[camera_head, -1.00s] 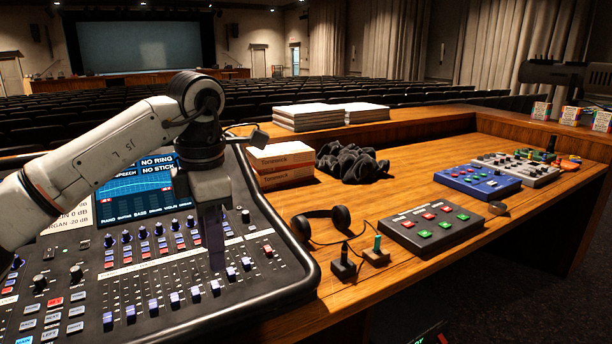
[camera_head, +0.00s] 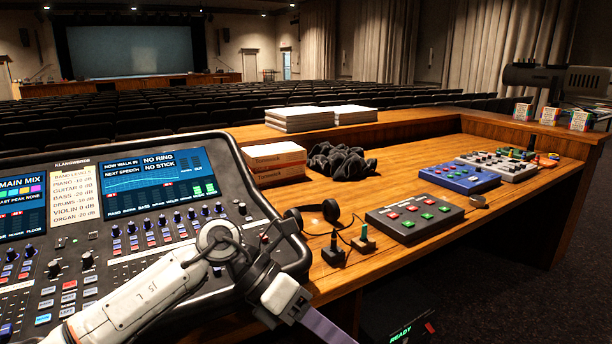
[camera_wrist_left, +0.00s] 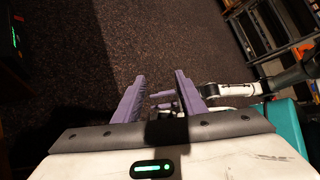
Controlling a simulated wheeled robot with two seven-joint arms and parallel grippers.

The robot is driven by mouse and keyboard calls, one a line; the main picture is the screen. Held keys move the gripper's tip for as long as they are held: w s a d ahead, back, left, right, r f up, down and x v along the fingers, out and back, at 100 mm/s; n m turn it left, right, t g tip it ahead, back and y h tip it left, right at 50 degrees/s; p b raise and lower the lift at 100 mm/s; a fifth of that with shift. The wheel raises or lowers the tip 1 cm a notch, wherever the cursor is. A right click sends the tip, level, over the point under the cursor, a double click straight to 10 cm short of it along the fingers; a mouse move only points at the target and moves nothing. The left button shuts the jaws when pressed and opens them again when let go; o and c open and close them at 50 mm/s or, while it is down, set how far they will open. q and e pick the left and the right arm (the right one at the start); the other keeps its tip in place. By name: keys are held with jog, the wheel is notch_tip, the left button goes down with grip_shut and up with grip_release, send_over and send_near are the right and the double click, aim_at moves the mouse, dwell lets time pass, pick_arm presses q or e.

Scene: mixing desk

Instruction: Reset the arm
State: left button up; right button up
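My left arm comes in low from the left across the mixing console (camera_head: 130,262). My left gripper (camera_head: 325,327) is at the bottom of the head view, past the console's right corner, its purple fingers cut off by the frame. In the left wrist view, my left gripper (camera_wrist_left: 158,98) has its two purple fingers apart, with nothing held between them. A white arm link, seemingly of my right arm, shows at the right there. Small purple pieces beyond the left fingers may be my right gripper, too small and partly hidden to read.
On the desk (camera_head: 400,260) are headphones (camera_head: 330,211), two small joysticks (camera_head: 348,245), a grey button box (camera_head: 414,217), a blue box (camera_head: 459,179), cardboard boxes (camera_head: 275,160) and a black cloth (camera_head: 341,160). Dark floor lies below the desk's front edge.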

pick_arm(q)
jog(key=s+d+r+n+h, duration=0.3)
jog(key=d+n+h, duration=0.1)
jog(key=d+h, duration=0.15)
jog(key=w+a+f+n+t+h, duration=0.1)
jog(key=w+a+f+n+t, duration=0.2)
jog(key=n+t, duration=0.65)
jog(key=w+a+f+n+t+h, duration=0.1)
jog(key=w+a+n+t, duration=0.35)
jog(key=n, duration=0.75)
jog(key=s+a+f+n+t+y, duration=0.2)
jog(key=a+f+n+t+y, duration=0.4)
jog(key=a+f+n+y, duration=0.3)
jog(key=s+a+f+n+g+y, duration=0.3)
jog(key=s+a+f+n+g, duration=0.1)
jog(key=s+f, duration=0.6)
jog(key=s+a+f+n+g+y, duration=0.3)
jog(key=s+a+f+n, duration=0.3)
jog(key=s+f, duration=0.4)
notch_tip(320, 180, down, 4)
jog(key=shift+a+r+n+g, duration=0.15)
jog(key=shift+a+n+g, duration=0.25)
jog(key=shift+n+g, duration=0.3)
